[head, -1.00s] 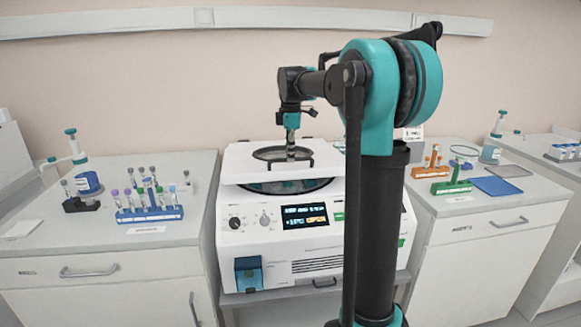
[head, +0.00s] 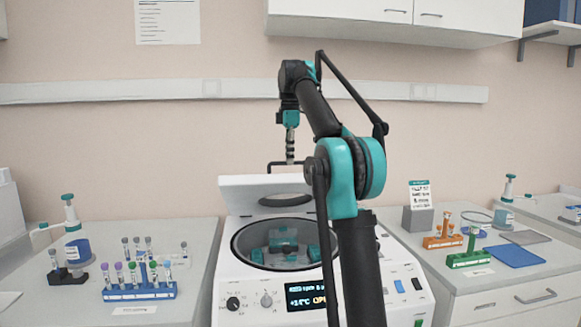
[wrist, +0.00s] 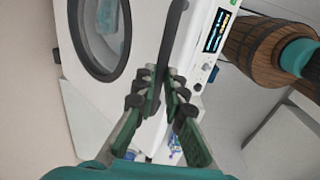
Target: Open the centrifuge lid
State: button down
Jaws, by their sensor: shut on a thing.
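The white centrifuge (head: 225,290) stands in the middle of the head view. Its white lid (head: 240,190), with a round dark-rimmed window, is tilted up at the back. The bowl below is uncovered and shows a rotor (head: 282,243) with teal parts. My gripper (head: 290,160) is shut on the black lid handle (head: 273,163) above the lid. In the wrist view, the fingers (wrist: 165,88) close around the handle bar (wrist: 173,40), and the lid's window (wrist: 100,35) shows to the left. My arm hides part of the centrifuge's right side.
A blue rack (head: 140,292) with several capped tubes and a bottle (head: 75,245) stand on the left bench. Orange (head: 443,241) and green (head: 468,258) racks, a blue mat (head: 514,256) and a small sign (head: 420,205) are on the right bench. The wall behind has a rail (head: 120,92).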

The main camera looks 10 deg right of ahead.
jog(key=shift+w+r, duration=0.2)
jog(key=shift+w, duration=0.35)
jog(key=shift+w+r, duration=0.2)
jog(key=shift+w, duration=0.3)
jog(key=c, duration=1.6)
grip_release()
jog(key=shift+w+f, duration=0.15)
jog(key=shift+w, duration=0.1)
jog(key=shift+s, duration=0.1)
